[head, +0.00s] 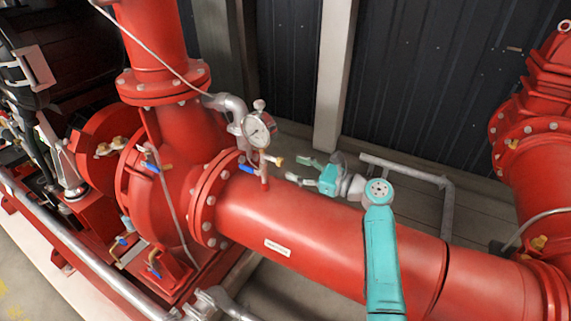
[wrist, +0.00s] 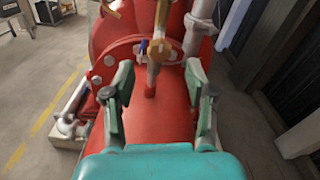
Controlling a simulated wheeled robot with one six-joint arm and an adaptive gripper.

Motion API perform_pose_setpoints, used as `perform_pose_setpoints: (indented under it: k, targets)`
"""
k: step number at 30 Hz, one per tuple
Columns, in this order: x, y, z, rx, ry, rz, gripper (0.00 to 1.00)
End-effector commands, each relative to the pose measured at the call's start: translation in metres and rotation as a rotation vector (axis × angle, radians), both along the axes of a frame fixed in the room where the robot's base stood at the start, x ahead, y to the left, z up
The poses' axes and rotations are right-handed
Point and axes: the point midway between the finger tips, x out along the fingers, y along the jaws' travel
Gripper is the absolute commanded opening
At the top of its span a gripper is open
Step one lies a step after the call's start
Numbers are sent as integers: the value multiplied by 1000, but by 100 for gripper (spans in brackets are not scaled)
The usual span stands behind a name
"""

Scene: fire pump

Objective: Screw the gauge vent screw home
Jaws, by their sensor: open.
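The pressure gauge (head: 257,130) stands on a thin stem above the red pipe, with a pale knob (head: 259,105) on top. A brass fitting (head: 275,160), apparently the vent screw, sticks out sideways from the stem below the dial. In the wrist view the brass fitting (wrist: 161,48) is ahead, above and between the fingertips. How far it is screwed in cannot be told. My gripper (head: 302,170) is to the right of the fitting, open and empty, pointing at the stem. In the wrist view my gripper (wrist: 160,80) has both fingers spread, with nothing between them touching.
The large red pipe (head: 330,240) runs just below my gripper. A blue valve lever (head: 248,169) is on the stem's far side. A grey pipe (head: 232,104) rises behind the gauge. A grey rail (head: 410,170) stands behind my arm, before the dark wall.

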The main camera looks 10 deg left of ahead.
Motion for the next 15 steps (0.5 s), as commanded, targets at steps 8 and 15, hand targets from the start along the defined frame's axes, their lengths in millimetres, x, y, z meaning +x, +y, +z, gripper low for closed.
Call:
perform_pose_setpoints:
  k: [8, 15]
  targets:
    - [-16, -45, -1, 0, 1, -2, 56]
    - [-21, -58, 0, -1, 0, 0, 56]
